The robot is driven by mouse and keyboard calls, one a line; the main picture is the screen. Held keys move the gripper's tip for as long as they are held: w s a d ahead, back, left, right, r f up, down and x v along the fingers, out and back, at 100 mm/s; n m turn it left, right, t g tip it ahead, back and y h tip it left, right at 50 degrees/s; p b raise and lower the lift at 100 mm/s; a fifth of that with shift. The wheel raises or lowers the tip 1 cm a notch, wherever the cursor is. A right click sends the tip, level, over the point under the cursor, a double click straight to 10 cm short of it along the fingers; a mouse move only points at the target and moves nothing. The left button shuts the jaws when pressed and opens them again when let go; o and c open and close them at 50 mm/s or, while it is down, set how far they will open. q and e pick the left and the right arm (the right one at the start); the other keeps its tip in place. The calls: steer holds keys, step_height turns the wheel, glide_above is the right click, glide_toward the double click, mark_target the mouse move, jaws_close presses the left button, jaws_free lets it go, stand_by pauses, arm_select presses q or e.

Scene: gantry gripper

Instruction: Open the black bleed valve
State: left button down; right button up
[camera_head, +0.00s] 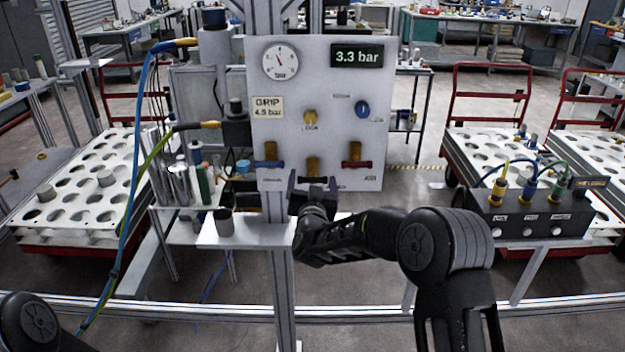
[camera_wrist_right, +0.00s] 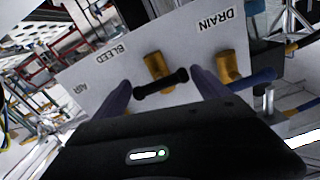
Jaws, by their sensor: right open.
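The black bleed valve has a brass body (camera_head: 313,165) at the lower middle of the white panel (camera_head: 215,55). In the right wrist view its black handle (camera_wrist_right: 162,84) lies crosswise in front of the brass body, under the BLEED label. My right gripper (camera_head: 313,183) is at the panel's lower edge, in front of this valve. In the wrist view its two open fingers (camera_wrist_right: 162,88) stand either side of the handle, close to its ends. I cannot tell whether they touch it. My left gripper is out of view.
Beside the bleed valve are a blue-handled valve (camera_head: 268,164), labelled DRAIN in the wrist view, and a red-handled valve (camera_head: 357,164). Above are a round gauge (camera_head: 281,61) and a display (camera_head: 358,56) reading 3.3 bar. A shelf (camera_head: 250,236) holding a dark cup (camera_head: 223,222) is below.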

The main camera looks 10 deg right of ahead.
steer(key=shift+c, duration=0.3)
steer(key=c, duration=1)
